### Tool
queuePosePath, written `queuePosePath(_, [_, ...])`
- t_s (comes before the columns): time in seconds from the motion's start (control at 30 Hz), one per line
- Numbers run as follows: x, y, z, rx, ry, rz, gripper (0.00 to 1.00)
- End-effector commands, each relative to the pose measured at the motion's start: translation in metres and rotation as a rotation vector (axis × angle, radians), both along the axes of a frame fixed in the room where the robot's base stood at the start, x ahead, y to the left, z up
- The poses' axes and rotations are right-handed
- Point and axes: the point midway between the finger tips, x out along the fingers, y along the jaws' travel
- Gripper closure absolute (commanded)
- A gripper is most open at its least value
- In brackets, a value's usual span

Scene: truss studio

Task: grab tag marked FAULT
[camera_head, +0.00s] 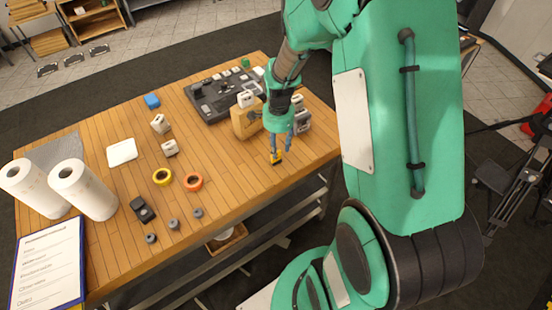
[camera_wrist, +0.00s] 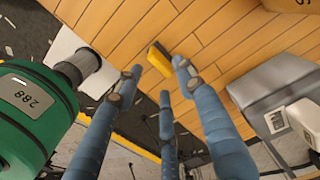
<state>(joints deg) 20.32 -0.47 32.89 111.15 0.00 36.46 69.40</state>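A small yellow and black piece (camera_head: 276,158) lies on the wooden table near its front edge, right of the middle. It also shows in the wrist view (camera_wrist: 158,58), between my fingertips; no lettering is readable, so I cannot confirm that it is the FAULT tag. My gripper (camera_head: 283,147) has slim blue fingers and points down at this piece. In the wrist view my gripper (camera_wrist: 157,78) has its fingers spread, with nothing clasped. I cannot tell exactly how high the fingertips are above the table.
A tan jug-like container (camera_head: 246,121) stands just behind my gripper, and a grey box (camera_head: 301,122) stands to its right. A dark mixing console (camera_head: 215,97) lies farther back.

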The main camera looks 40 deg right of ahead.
Motion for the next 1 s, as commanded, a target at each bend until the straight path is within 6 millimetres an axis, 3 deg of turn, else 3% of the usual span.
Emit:
queuePosePath(0.43, [0.0,0.0,-0.005,0.0,0.0,0.0,0.61])
queuePosePath(0.8, [0.001,0.0,-0.044,0.001,0.002,0.0,0.61])
queuePosePath(1.0, [0.001,0.0,-0.053,0.0,-0.001,0.0,0.61])
